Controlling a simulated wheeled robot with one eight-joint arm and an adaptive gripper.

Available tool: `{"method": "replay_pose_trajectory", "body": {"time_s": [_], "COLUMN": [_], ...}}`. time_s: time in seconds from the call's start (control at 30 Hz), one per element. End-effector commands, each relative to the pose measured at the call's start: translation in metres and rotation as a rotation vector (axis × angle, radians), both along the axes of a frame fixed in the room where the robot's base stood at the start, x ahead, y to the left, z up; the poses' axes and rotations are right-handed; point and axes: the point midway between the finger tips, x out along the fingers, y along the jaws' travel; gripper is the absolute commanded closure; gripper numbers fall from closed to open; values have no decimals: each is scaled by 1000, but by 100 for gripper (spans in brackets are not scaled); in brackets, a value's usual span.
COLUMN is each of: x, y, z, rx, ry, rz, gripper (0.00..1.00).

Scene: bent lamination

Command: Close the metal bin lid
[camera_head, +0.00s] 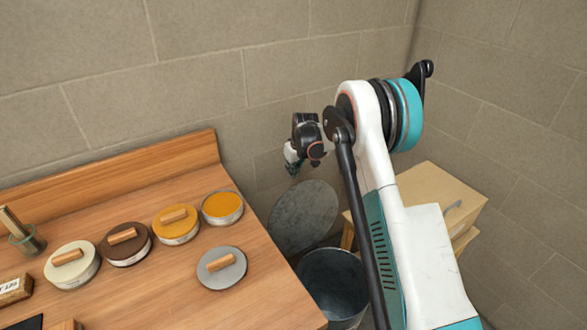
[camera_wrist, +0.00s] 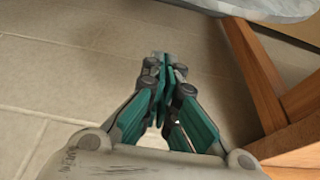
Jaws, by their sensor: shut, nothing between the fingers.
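The metal bin (camera_head: 338,285) stands on the floor beside the right end of the wooden table, its mouth open. Its round grey lid (camera_head: 303,217) is raised at the bin's back, tilted up towards the wall. My gripper (camera_head: 292,164) is above the lid, near the wall, apart from the lid as far as I can tell. In the wrist view my gripper (camera_wrist: 166,72) has its teal fingers shut together with nothing between them. A grey metallic edge (camera_wrist: 270,8) at the top right there looks like part of the lid. My arm hides the bin's right side.
The wooden table (camera_head: 170,290) holds several round tins, one an open orange tin (camera_head: 222,206), and a loose grey tin lid (camera_head: 221,267). A pale wooden box (camera_head: 440,195) stands right of my arm in the corner. Wooden legs (camera_wrist: 255,75) show in the wrist view. Walls close in behind.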

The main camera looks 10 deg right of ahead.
Motion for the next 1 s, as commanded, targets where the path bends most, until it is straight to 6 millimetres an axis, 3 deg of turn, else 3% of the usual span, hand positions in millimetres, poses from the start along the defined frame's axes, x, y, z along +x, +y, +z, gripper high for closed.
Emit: {"method": "replay_pose_trajectory", "body": {"time_s": [0.03, 0.33, 0.7, 1.0], "x": [3, 17, -20, -22], "y": [1, 6, -6, -7], "z": [-12, -54, -51, -50], "rx": [0, 0, 0, 0], "ry": [0, 0, 0, 0], "rz": [0, 1, 0, 0], "gripper": [100, 100, 100, 100]}}
